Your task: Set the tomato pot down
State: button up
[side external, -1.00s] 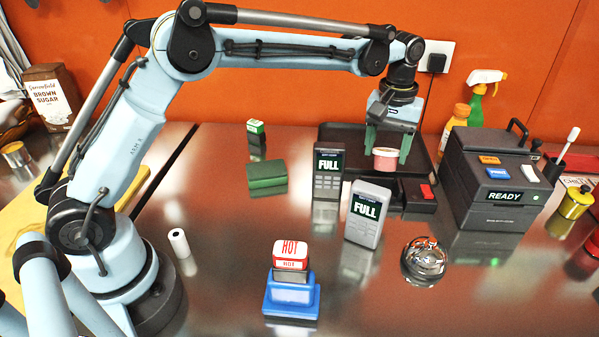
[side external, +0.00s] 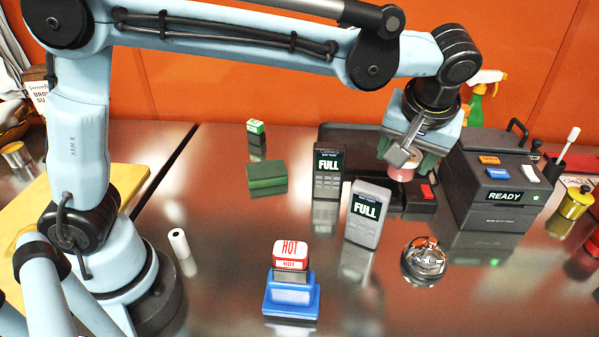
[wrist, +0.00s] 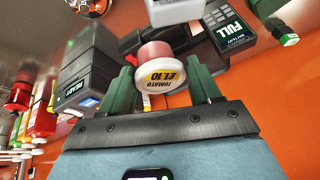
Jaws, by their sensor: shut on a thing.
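The tomato pot (wrist: 160,76) is a small pink pot with a white end marked "TOMATO" and a price in the wrist view. My gripper (wrist: 163,88) is shut on it, with one green finger on each side. In the side external view, my gripper (side external: 408,160) is tilted and largely hides the pot (side external: 402,173). The pot is in front of the dark tray (side external: 352,132) and beside a dark block with a red top piece (side external: 427,191). I cannot tell whether its underside touches anything.
Two "FULL" handsets (side external: 328,172) (side external: 367,214) stand to the left of the pot. The dark "READY" box (side external: 490,180) is close on the right.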

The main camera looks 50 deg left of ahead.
jog(key=shift+w+a+f, duration=1.2)
jog(key=shift+a+f, duration=0.15)
jog(key=shift+f, duration=0.4)
jog(key=shift+w+a+f, duration=1.25)
jog(key=shift+a+f, duration=0.15)
jog(key=shift+f, duration=0.4)
jog(key=shift+w+a+f, duration=1.2)
jog(key=shift+a+f, duration=0.15)
jog(key=shift+f, duration=0.4)
jog(key=shift+f, duration=0.6)
jog(key=o, duration=1.2)
jog(key=shift+r, duration=0.1)
